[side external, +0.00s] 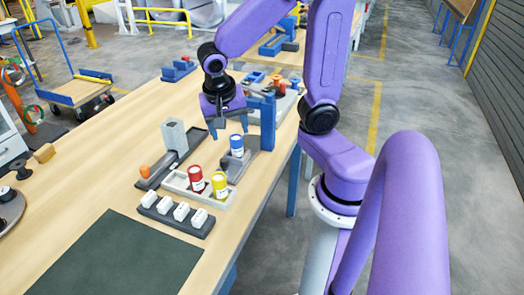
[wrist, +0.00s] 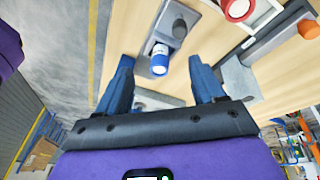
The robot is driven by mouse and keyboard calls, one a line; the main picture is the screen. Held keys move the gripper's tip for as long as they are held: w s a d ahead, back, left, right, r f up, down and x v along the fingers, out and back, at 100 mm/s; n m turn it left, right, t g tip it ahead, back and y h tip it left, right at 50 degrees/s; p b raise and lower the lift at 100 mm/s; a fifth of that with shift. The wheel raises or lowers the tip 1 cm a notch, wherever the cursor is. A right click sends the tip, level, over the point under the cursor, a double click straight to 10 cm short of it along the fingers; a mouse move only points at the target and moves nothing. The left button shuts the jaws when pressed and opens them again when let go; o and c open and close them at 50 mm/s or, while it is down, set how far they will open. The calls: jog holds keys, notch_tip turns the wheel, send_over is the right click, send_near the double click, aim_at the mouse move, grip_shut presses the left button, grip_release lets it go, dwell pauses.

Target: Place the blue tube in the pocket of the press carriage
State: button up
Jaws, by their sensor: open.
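The blue tube (side external: 237,146), white with a blue top, stands upright on the grey base of the press (side external: 268,122), which has a blue upright. It also shows in the wrist view (wrist: 160,58), ahead of my fingers and apart from them. I cannot tell whether its lower end sits inside the carriage pocket. A dark round part (wrist: 179,28) lies beside the tube on the grey plate (wrist: 189,12). My gripper (side external: 229,127) is open and empty, above and behind the tube. It also shows in the wrist view (wrist: 160,82), with clear space between its fingers.
A red tube (side external: 196,179) and a yellow tube (side external: 220,186) stand in a pale tray (side external: 178,182) nearby. A grey fixture (side external: 173,138) with an orange knob stands left of the press. A dark rack (side external: 176,215) holds several white blocks. The green mat (side external: 112,258) is bare.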

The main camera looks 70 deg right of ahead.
jog(key=s+a+n+y, duration=0.2)
jog(key=s+a+n, duration=0.2)
jog(key=n, duration=0.7)
jog(key=s+a+n+y, duration=0.1)
jog(key=s+a+n, duration=0.3)
jog(key=s+n, duration=0.5)
jog(key=n, duration=0.3)
jog(key=shift+s+r+y, duration=0.2)
jog(key=shift+s+y, duration=0.05)
jog(key=shift+y, duration=0.15)
jog(key=shift+a, duration=0.1)
jog(key=shift+c, duration=0.3)
